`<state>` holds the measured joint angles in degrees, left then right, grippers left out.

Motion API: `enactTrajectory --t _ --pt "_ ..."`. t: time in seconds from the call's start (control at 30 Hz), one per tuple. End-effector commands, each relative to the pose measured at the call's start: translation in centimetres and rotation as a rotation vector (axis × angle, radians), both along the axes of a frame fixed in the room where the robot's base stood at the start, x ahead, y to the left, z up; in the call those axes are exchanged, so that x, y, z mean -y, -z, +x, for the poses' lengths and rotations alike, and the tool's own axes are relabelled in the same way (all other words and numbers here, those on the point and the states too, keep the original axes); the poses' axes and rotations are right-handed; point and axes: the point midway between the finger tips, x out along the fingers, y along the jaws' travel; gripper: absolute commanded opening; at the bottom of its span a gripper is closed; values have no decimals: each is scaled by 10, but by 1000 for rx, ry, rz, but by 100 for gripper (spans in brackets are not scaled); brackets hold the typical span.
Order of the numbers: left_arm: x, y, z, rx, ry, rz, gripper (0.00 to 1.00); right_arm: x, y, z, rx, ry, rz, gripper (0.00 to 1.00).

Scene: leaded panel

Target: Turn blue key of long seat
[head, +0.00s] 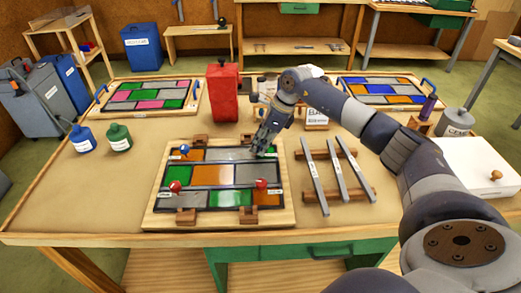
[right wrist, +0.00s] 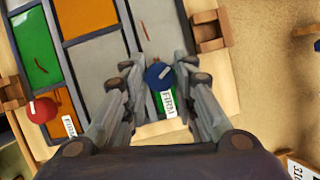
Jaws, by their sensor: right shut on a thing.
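The leaded panel (head: 213,174) lies on a wooden board on the table, with orange, grey and green panes. My right gripper (head: 262,148) is at its far right corner in the head view. In the right wrist view my right gripper (right wrist: 160,85) is shut on a blue key (right wrist: 160,74), with a tag reading "FIRM" beside it. Another blue key (head: 184,150) sits at the panel's far left. A red key (head: 175,186) is at the left and another red key (head: 261,184) at the right. My left gripper is not in view.
A rack with several grey bars (head: 328,175) stands right of the panel. A red can (head: 222,92) stands behind it. Blue and green bottles (head: 119,137) stand at left. Two other panels (head: 152,95) (head: 380,90) lie at the back. The table's front left is clear.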

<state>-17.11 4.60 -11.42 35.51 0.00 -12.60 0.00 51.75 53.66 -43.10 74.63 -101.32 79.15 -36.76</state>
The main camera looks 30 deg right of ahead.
Motion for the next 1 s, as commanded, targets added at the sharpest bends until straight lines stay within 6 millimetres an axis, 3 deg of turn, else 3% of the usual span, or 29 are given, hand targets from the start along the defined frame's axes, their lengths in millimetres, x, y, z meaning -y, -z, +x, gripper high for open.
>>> enactTrajectory --t 0.03,0.4,1.0 --pt "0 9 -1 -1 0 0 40 1 2 2 3 -42 0 2" --pt "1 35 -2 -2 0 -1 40 2 1 4 3 -390 1 2" --pt "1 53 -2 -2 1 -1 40 2 -1 5 3 -758 -3 2"
